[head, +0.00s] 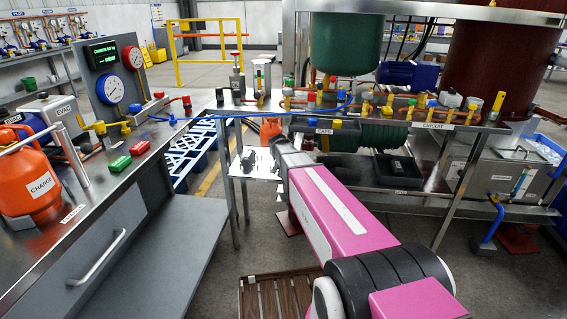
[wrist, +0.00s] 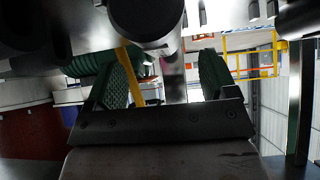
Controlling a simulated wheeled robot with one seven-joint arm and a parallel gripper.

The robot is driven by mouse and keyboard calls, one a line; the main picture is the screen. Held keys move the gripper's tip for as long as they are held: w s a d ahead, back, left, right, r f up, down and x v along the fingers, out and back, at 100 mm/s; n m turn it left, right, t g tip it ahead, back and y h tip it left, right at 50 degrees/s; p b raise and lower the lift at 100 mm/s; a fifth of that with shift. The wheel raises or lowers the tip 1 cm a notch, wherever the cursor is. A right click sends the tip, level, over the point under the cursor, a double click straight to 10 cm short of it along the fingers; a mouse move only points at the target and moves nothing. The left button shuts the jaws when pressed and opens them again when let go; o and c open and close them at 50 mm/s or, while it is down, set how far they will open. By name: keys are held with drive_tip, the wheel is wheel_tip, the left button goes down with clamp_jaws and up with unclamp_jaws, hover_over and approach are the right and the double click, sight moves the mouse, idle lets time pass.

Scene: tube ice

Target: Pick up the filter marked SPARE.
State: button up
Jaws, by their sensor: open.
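I cannot make out a filter with a readable SPARE mark in either view. In the wrist view, my gripper (wrist: 168,82) shows two green textured finger pads set wide apart. A shiny grey metal post (wrist: 173,75) and a yellow bar (wrist: 130,75) appear between or behind the fingers. A dark round end (wrist: 147,18) hangs close above them; I cannot tell what it is. Nothing is visibly clamped. In the head view, my pink arm reaches toward the pipe bench, and its far end hides part of a small white side table (head: 262,161).
The pipe bench (head: 447,127) carries copper pipes, coloured valves and CAPS and CIRCUIT labels. A green tank (head: 345,45) stands behind it. A black tray (head: 398,171) sits on the lower shelf. A left workbench (head: 103,187) holds gauges and an orange CHARGE cylinder (head: 28,175).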

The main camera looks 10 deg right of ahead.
drive_tip(key=shift+x, duration=1.1)
drive_tip(key=c, duration=1.4)
drive_tip(key=shift+r, duration=0.1)
